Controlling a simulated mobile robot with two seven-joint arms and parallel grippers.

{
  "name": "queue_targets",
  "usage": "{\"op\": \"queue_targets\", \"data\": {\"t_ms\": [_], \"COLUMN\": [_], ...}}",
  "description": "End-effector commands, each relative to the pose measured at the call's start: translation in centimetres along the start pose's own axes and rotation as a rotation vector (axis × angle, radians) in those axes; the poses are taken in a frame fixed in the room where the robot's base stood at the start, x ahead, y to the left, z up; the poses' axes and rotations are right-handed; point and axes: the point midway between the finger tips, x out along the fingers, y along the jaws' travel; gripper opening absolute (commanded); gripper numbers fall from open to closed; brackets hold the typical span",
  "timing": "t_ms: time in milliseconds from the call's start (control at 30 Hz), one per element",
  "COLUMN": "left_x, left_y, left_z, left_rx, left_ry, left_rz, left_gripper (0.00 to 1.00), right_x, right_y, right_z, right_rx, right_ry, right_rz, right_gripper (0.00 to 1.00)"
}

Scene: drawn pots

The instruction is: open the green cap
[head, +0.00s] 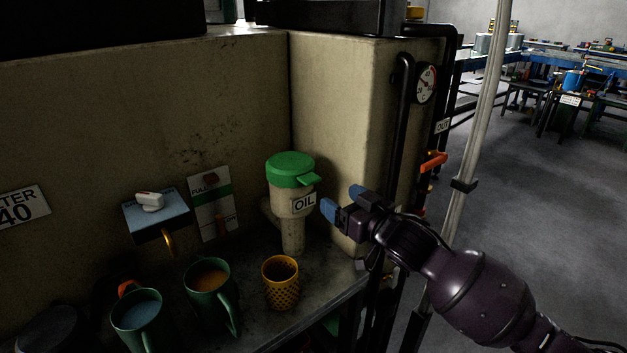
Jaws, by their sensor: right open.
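The green cap (288,168) sits closed on top of the beige oil filler (293,230), which stands upright at the back corner of the bench. A tab on the cap sticks out to the right, and a white label on the filler reads OIL. My right gripper (341,200) comes in from the right with its blue-tipped fingers apart and empty. In the picture it is to the right of the filler and a little lower than the cap, apart from the cap. My left gripper does not show.
On the bench (310,307) stand a yellow perforated cup (281,290), a green mug with orange contents (206,306) and a green mug with bluish contents (136,322). A blue box (157,219) is on the wall. Black pipes (401,130) and a gauge (426,85) stand behind my right arm.

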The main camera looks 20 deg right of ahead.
Motion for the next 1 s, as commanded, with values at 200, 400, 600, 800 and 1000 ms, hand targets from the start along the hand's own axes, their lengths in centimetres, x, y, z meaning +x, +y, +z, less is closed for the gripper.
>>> {"op": "queue_targets", "data": {"t_ms": [200,400,600,800,1000], "left_x": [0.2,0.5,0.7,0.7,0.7], "left_y": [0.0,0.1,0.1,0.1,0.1], "left_z": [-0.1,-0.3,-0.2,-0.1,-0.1], "left_rx": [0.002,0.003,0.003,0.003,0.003], "left_ry": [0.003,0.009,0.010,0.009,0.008], "left_rz": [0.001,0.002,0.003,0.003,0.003], "left_gripper": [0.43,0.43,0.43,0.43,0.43], "right_x": [3.1,6.2,8.7,9.8,10.0], "right_y": [0.0,0.0,0.0,0.0,0.0], "right_z": [0.1,0.1,0.1,0.1,0.1], "right_rx": [0.000,-0.001,0.000,-0.001,-0.001], "right_ry": [0.000,0.000,0.000,-0.001,-0.001], "right_rz": [0.000,0.001,0.001,0.001,0.001], "right_gripper": [0.72,0.72,0.72,0.72,0.72]}}
